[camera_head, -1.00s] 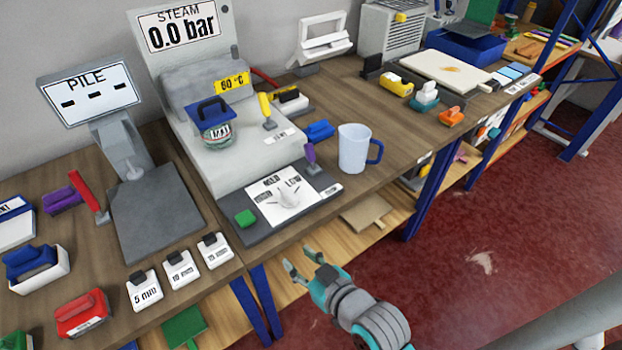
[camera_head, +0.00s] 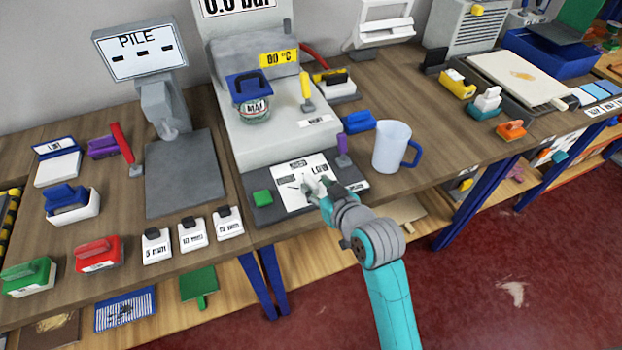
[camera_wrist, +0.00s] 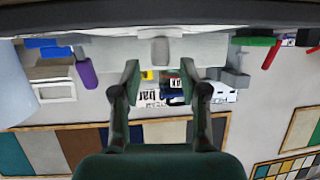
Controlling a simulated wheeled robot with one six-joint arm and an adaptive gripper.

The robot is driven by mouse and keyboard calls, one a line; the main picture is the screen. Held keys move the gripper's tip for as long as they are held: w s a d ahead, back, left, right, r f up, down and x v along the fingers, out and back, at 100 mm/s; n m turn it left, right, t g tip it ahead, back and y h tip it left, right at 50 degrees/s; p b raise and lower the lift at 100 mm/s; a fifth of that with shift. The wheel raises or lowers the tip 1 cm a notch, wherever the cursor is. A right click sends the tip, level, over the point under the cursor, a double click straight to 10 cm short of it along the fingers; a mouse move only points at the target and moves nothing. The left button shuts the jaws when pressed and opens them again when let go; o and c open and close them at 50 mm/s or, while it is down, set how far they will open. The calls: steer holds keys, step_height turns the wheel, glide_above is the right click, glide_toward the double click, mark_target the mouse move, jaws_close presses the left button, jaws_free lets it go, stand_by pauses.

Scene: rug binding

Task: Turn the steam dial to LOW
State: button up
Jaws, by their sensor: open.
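The steam dial (camera_head: 311,184) is a white knob on a white plate (camera_head: 287,198) printed with several labels, LOW at its right side. The plate lies on a dark base at the front of the steam unit. My gripper (camera_head: 328,188) is open at the dial's near right side and partly covers the knob. I cannot tell whether it touches the knob or where the pointer aims. In the wrist view my gripper's two fingers (camera_wrist: 160,80) are spread apart. The steam display (camera_head: 238,5) is cut off at the top and appears to read 0.0 bar.
A purple-handled lever (camera_head: 342,148) and a white mug (camera_head: 391,147) stand to the right, close to my gripper. The PILE scale (camera_head: 182,175) is to the left. The table's front edge runs below my gripper.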

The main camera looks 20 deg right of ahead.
mark_target(311, 182)
steer(key=shift+x, duration=2.1)
jaws_close()
